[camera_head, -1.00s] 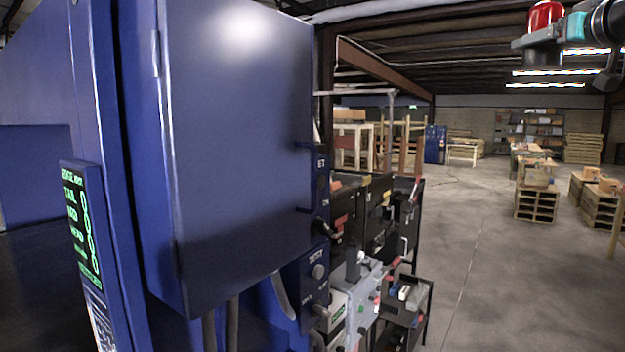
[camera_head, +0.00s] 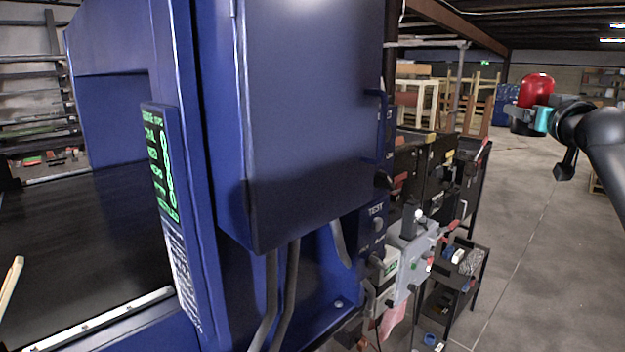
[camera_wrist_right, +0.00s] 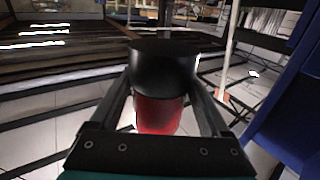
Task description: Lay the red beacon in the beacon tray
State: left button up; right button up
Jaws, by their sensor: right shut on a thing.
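The red beacon (camera_head: 536,89) has a red dome and a black base. It is upright in the head view, held in the air at the upper right. My right gripper (camera_head: 527,115) is shut on it, with the arm coming in from the right. In the right wrist view the red beacon (camera_wrist_right: 159,112) sits between the two fingers of my right gripper (camera_wrist_right: 165,85), its black base toward the far side. I cannot make out the beacon tray for certain. My left gripper is not in view.
A dark conveyor belt (camera_head: 80,240) lies at left. A black cart (camera_head: 465,275) with small items stands low right. Open concrete floor (camera_head: 540,240) lies to the right.

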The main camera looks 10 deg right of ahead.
jog(key=s+a+f+n+y, duration=0.35)
jog(key=a+f, duration=0.55)
jog(key=f, duration=0.3)
jog(key=s+a+f+n+y, duration=0.2)
jog(key=s+a+f+y, duration=0.15)
jog(key=a+f, duration=0.7)
jog(key=s+a+f+n+g+y, duration=0.25)
jog(key=s+a+f+y, duration=0.25)
jog(key=s+a, duration=0.55)
jog(key=s+a+f+n+g+y, duration=0.1)
jog(key=s+a+f+n+y, duration=0.45)
jog(key=s, duration=0.75)
jog(key=w+d+r+m+t+h, duration=0.1)
jog(key=w+r+m+t+h, duration=0.25)
jog(key=m+h, duration=0.75)
notch_tip(320, 180, down, 24)
jog(key=n+b, duration=0.1)
jog(key=b, duration=2.3)
jog(key=shift+s+f+t+h, duration=0.2)
jog(key=shift+t+h, duration=0.2)
jog(key=shift+h, duration=0.05)
jog(key=shift+a, duration=0.1)
